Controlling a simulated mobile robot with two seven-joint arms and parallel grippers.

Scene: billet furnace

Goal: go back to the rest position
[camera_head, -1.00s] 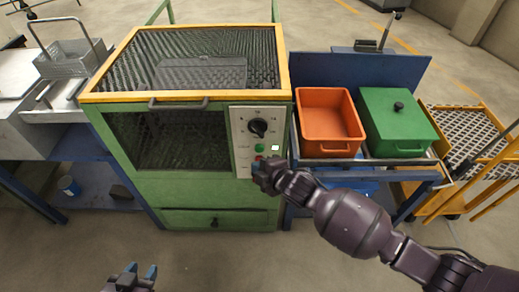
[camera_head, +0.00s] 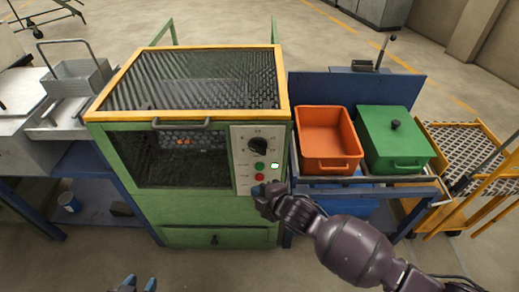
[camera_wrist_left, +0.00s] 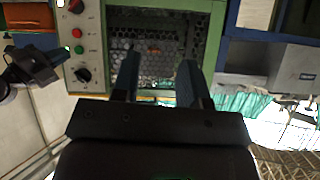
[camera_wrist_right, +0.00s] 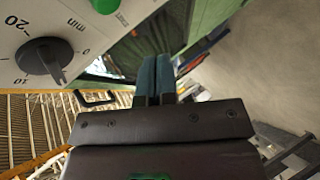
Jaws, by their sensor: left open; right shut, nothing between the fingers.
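My left gripper (camera_head: 139,284) is at the bottom edge of the head view, low in front of the green furnace (camera_head: 205,205), mostly cut off. Its two fingers stand apart and empty in the left wrist view (camera_wrist_left: 158,80). My right gripper (camera_head: 262,190) is just below the red button (camera_head: 259,177) on the furnace's white control panel (camera_head: 243,155). Its fingers are together with nothing between them in the right wrist view (camera_wrist_right: 156,68). I cannot tell whether they touch the panel. A green button and a black dial (camera_head: 262,144) sit above the red button.
Small orange spots (camera_head: 183,142) show behind the furnace's front mesh. An orange bin (camera_head: 327,166) and a green lidded box (camera_head: 397,140) stand on the blue bench at right. A wire basket (camera_head: 80,85) is at left. Open floor lies in front.

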